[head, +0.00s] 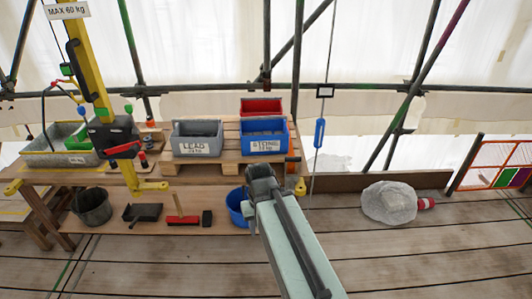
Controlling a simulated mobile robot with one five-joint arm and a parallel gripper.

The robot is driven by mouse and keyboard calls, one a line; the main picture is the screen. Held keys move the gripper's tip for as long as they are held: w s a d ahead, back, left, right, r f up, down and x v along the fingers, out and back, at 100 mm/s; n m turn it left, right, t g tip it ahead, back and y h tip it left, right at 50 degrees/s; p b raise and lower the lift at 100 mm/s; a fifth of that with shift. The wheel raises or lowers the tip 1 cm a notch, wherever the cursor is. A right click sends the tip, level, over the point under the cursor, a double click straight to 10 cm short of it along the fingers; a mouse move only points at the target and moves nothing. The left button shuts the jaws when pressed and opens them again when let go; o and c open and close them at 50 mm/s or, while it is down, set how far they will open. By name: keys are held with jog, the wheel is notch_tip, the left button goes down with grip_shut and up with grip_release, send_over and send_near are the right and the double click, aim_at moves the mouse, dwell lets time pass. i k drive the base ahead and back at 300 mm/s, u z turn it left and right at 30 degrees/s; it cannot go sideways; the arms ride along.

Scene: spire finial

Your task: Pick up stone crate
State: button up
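The stone crate is a blue open-topped box (278,149) with a white label that seems to read STONE. It stands upright on a wooden pallet on the bench, with grey material inside. My gripper (261,176) is the dark end of my pale green arm. In the picture it lies just below the crate, over the bench's front edge, with a gap to the crate. I see it from behind, so its fingers are hidden and I cannot tell whether they are apart.
A grey crate labelled LEAD (198,147) stands left of the blue one, with a red crate (262,105) behind. A yellow hoist post (88,62) rises at left. A blue bucket (236,206) sits below. A wrapped bundle (388,203) lies right; planks in front are clear.

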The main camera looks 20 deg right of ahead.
aim_at(264, 131)
jog(key=u, duration=0.85)
jog(key=i, duration=0.55)
jog(key=z, duration=0.1)
